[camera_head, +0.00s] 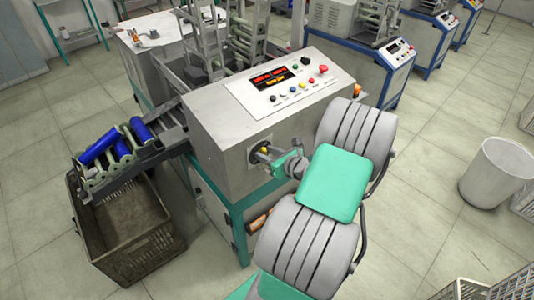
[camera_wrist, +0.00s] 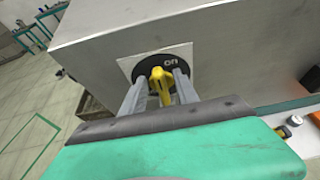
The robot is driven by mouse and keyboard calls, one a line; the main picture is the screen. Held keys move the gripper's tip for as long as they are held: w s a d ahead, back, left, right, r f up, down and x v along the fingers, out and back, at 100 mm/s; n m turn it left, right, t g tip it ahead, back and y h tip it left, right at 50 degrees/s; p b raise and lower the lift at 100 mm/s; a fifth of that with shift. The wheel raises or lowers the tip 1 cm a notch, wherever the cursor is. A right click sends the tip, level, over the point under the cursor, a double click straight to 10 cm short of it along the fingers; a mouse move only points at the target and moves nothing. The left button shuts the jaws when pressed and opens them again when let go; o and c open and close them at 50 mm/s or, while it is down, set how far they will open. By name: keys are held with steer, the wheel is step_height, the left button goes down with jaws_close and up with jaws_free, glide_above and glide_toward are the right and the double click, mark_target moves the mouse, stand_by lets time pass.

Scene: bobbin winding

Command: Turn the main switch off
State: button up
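The main switch is a yellow knob (camera_wrist: 161,84) on a round black dial with a white backing plate (camera_wrist: 127,66), on the side of the grey machine housing. "ON" is printed on the dial, right of the knob's upper end. In the head view the yellow knob (camera_head: 264,150) shows small on the machine's side. My gripper (camera_wrist: 160,82) reaches to the dial, one finger on each side of the knob with narrow gaps visible. It also shows in the head view (camera_head: 262,155). Whether the fingers touch the knob deeper in is hidden.
The control panel (camera_head: 290,83) with a lit display and coloured buttons is on top of the machine. A crate (camera_head: 125,225) stands below a chute with blue bobbins (camera_head: 100,146). A white bin (camera_head: 497,172) stands at right. Floor between is clear.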

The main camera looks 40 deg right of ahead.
steer(key=shift+c, duration=0.4)
jaws_close()
